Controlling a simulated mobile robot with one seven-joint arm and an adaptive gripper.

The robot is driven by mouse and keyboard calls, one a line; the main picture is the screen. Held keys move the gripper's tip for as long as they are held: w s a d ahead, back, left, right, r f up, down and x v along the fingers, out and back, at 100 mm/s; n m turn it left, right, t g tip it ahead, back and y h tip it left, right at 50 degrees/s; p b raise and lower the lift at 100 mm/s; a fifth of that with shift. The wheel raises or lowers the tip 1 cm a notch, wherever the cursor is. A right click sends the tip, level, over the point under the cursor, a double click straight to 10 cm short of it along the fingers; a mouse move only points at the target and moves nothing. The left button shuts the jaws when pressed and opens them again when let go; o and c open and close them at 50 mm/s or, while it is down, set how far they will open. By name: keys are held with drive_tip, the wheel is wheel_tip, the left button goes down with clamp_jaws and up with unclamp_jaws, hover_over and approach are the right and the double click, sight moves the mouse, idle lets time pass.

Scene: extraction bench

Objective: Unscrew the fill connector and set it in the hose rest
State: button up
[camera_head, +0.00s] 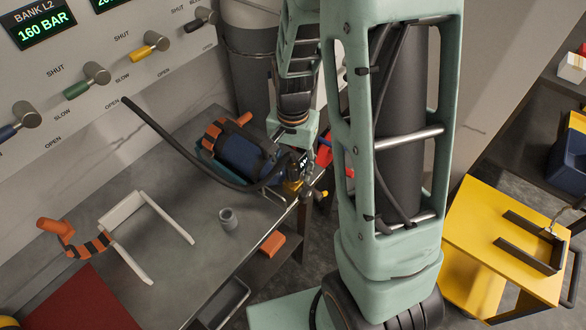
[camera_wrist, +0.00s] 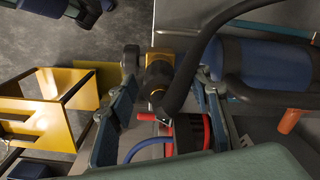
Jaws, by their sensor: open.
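A blue cylinder (camera_head: 240,153) with orange and black trim lies on the grey bench, its valve end near the bench edge. A black hose (camera_head: 170,140) curves across to that end. In the wrist view the hose (camera_wrist: 188,75) runs down beside a black and brass connector (camera_wrist: 158,78). My gripper (camera_wrist: 167,80) is open, with one finger on each side of the connector; contact is not clear. In the head view my arm largely hides the gripper. A small grey cup (camera_head: 228,219) stands on the bench; I cannot tell whether it is the hose rest.
A white U-shaped frame (camera_head: 124,213) and an orange-black striped piece (camera_head: 72,240) lie on the bench's left. A wall panel (camera_head: 130,70) carries several valve knobs. A yellow cart (camera_head: 490,225) stands at right. Bare bench lies around the grey cup.

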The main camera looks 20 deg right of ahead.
drive_tip(key=m+p, duration=0.2)
drive_tip(key=m, duration=0.3)
drive_tip(key=shift+r, duration=0.2)
drive_tip(key=m+p, duration=0.3)
drive_tip(key=m, duration=0.2)
drive_tip(key=shift+s+r, duration=0.1)
drive_tip(key=m+p, duration=0.2)
drive_tip(key=m, duration=0.1)
drive_tip(key=shift+m, duration=0.4)
drive_tip(key=shift+m+p, duration=0.5)
drive_tip(key=shift+m, duration=0.3)
drive_tip(key=shift+f+m, duration=0.3)
drive_tip(key=shift+m, duration=1.4)
drive_tip(key=shift+c, duration=0.3)
